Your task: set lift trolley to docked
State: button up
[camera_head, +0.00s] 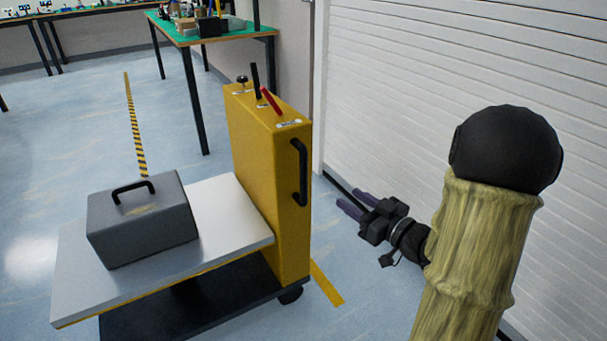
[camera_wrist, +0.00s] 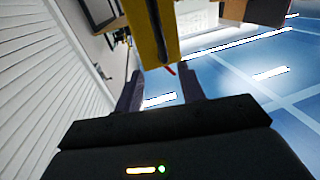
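The lift trolley has a yellow upright body (camera_head: 262,190), a pale flat platform (camera_head: 225,215) and a dark base (camera_head: 190,305) on wheels. On its top are a black knob (camera_head: 242,80), a black lever (camera_head: 255,78) and a red lever (camera_head: 271,101). A black handle (camera_head: 300,172) is on its right side. My gripper (camera_head: 352,203) is open and empty, to the right of the yellow body and apart from it. In the wrist view, the yellow body (camera_wrist: 150,30) and red lever (camera_wrist: 169,71) show beyond my open fingers (camera_wrist: 161,88).
A grey case (camera_head: 145,220) with a black handle sits on the platform. A white slatted wall (camera_head: 470,60) is close on the right. A green-topped table (camera_head: 225,33) stands behind. Yellow floor tape (camera_head: 327,284) lies beside the trolley, and striped tape (camera_head: 135,125) lies on open floor at left.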

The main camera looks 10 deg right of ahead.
aim_at(304, 169)
jog(key=shift+w, duration=0.1)
jog(key=b+x, duration=0.5)
jog(key=x, duration=1.2)
jog(key=shift+w+a, duration=0.1)
grip_shut()
